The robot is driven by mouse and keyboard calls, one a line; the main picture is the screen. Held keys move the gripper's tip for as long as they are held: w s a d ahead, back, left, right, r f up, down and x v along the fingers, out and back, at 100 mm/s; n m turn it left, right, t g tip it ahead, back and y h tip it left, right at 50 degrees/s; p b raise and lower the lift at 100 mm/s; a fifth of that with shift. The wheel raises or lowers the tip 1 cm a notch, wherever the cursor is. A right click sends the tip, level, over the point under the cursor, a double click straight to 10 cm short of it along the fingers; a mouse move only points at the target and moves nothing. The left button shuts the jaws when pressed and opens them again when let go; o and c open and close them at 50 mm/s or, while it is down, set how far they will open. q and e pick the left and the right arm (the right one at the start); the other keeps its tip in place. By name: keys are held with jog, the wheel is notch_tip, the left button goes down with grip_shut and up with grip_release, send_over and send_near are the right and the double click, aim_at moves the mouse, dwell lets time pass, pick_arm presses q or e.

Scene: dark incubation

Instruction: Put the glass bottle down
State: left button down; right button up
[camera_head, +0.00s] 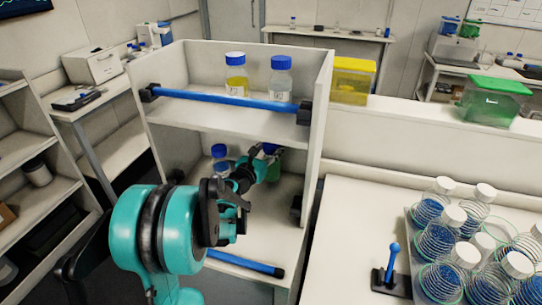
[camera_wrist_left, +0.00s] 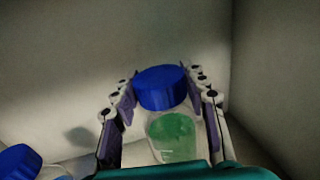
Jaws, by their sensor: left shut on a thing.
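My left gripper (camera_head: 262,160) reaches into the lower compartment of the white shelf unit (camera_head: 240,124). It is shut on a glass bottle (camera_head: 273,172) with a blue cap and green contents. In the left wrist view the bottle (camera_wrist_left: 172,130) stands between the two fingers of the gripper (camera_wrist_left: 162,108), and it looks upright. Its base is hidden, so I cannot tell whether it touches the shelf board. The right gripper is not in view.
Another blue-capped bottle (camera_head: 220,160) stands left of the held one. Two more bottles (camera_head: 236,72) (camera_head: 281,78) stand on the upper shelf behind a blue bar (camera_head: 230,98). A lower blue bar (camera_head: 245,264) crosses the front. Several flasks (camera_head: 440,235) stand on the right table.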

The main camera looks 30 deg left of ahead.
aim_at(268, 158)
pick_arm(q)
jog(key=shift+f+b, duration=0.6)
jog(key=shift+f, duration=0.85)
jog(key=shift+s, duration=0.1)
jog(key=shift+f, duration=0.15)
jog(key=c, duration=0.8)
grip_release()
jog(key=shift+c, duration=0.2)
